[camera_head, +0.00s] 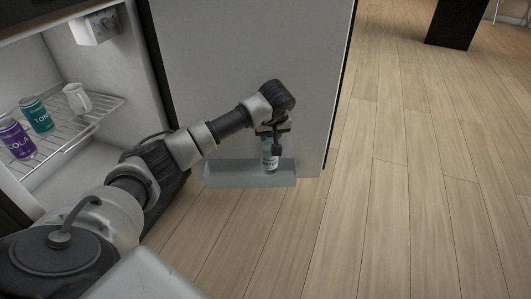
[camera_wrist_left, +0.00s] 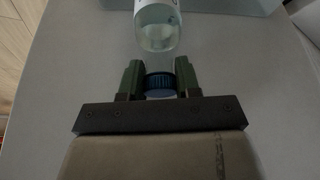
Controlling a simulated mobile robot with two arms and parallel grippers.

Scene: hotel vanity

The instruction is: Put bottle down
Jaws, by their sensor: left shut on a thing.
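A small clear bottle (camera_head: 270,161) with a pale label hangs upright at the door bin (camera_head: 228,180), a translucent shelf low on the inside of the open fridge door. My left gripper (camera_head: 268,134) is above the bin, shut around the top of the bottle. In the left wrist view the gripper (camera_wrist_left: 159,78) has its fingers on either side of the blue cap, and the bottle's clear body (camera_wrist_left: 158,32) extends away from it. The lower part of the bottle overlaps the bin in the head view; I cannot tell whether it touches the bin floor. My right gripper is out of view.
The open fridge door (camera_head: 225,60) stands behind the arm. Inside the fridge, a wire shelf (camera_head: 75,135) holds a purple can (camera_head: 15,139), a teal can (camera_head: 36,115) and a white mug (camera_head: 76,98). The wooden floor (camera_head: 400,180) to the right is clear.

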